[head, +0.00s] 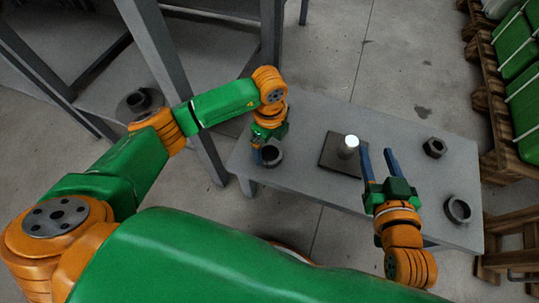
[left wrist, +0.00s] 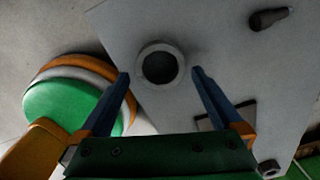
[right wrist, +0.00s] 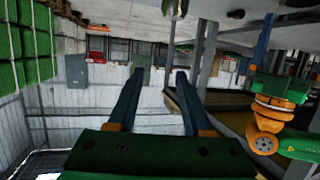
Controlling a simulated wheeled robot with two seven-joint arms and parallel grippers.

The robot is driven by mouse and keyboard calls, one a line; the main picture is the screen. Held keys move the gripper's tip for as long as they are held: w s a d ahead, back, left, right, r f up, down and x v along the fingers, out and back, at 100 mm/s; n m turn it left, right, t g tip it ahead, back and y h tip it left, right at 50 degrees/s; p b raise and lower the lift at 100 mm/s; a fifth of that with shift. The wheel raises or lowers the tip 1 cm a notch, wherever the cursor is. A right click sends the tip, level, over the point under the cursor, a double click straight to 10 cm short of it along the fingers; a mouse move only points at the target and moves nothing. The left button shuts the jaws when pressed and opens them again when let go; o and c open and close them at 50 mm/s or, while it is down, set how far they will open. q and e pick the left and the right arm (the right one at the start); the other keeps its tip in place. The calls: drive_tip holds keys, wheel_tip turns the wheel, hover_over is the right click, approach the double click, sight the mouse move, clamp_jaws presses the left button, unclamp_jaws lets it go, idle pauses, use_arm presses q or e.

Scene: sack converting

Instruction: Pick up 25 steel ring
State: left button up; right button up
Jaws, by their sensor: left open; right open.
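A dark grey steel ring (head: 271,156) lies on the grey table at its left end; it also shows between the fingers in the left wrist view (left wrist: 143,68). My left gripper (head: 263,150) is open and points down at this ring, one finger to each side of it in the left wrist view. I cannot tell how far the fingertips are above the table.
A dark square plate (head: 340,163) with a pale upright post (head: 348,146) stands mid-table, close to my right gripper. A hexagonal ring-like part (head: 434,147) lies at the right. A grey frame (head: 205,160) stands left of the table. Pallets with green sacks (head: 518,70) are at right.

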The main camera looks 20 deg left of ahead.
use_arm(q)
wheel_tip(320, 180, down, 3)
drive_tip(key=shift+r+b, duration=0.1)
drive_tip(key=shift+b, duration=0.55)
drive_tip(key=shift+w, duration=0.1)
clamp_jaws()
use_arm(e)
wheel_tip(320, 180, up, 10)
drive_tip(key=a+t+y, duration=0.1)
drive_tip(key=t+y, duration=0.1)
drive_tip(key=t, duration=0.4)
drive_tip(key=shift+w+a+r+n, duration=0.25)
drive_tip(key=shift+n, duration=0.05)
